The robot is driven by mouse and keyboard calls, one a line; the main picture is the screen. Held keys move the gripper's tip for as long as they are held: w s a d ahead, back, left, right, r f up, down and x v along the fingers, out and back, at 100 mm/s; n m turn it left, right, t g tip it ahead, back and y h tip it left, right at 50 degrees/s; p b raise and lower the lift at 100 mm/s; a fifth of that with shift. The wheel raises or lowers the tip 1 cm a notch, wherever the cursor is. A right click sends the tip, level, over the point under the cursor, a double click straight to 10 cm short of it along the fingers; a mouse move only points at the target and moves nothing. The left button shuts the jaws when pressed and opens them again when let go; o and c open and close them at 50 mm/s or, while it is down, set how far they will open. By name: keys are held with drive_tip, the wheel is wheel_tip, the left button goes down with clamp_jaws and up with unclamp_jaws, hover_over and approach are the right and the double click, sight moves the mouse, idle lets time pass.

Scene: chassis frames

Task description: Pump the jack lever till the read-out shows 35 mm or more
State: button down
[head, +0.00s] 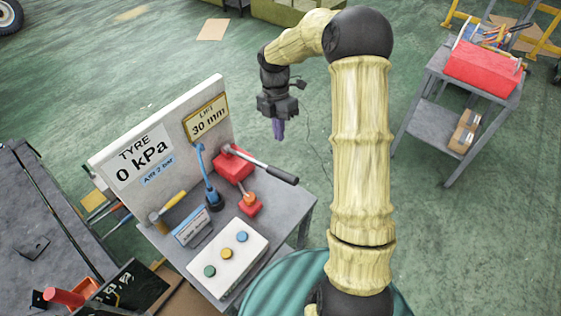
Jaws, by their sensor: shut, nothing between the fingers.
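The jack is a red block (233,165) on the grey bench, just in front of the white back panel. Its lever (268,167) has a thick black grip and slants down to the right, with the grip reaching toward the bench's right edge. The lift read-out (207,119) on the panel is gold-framed and shows 30 mm. My gripper (279,136) points down with its purplish fingers shut and empty. In the picture it is above the lever, apart from it; its exact height and depth are hard to tell.
The bench (293,208) also holds a white box (228,262) with green, yellow and blue buttons, a blue upright tool (211,190), a small red block with an orange knob (250,203), a yellow-handled hammer (172,203) and a small sign (192,227). The panel's tyre read-out (142,163) shows 0 kPa.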

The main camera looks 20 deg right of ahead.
sight(281, 171)
drive_tip(key=p+x, duration=0.3)
drive_tip(key=x, duration=0.8)
drive_tip(key=shift+f, duration=0.1)
drive_tip(key=shift+a+f, duration=0.1)
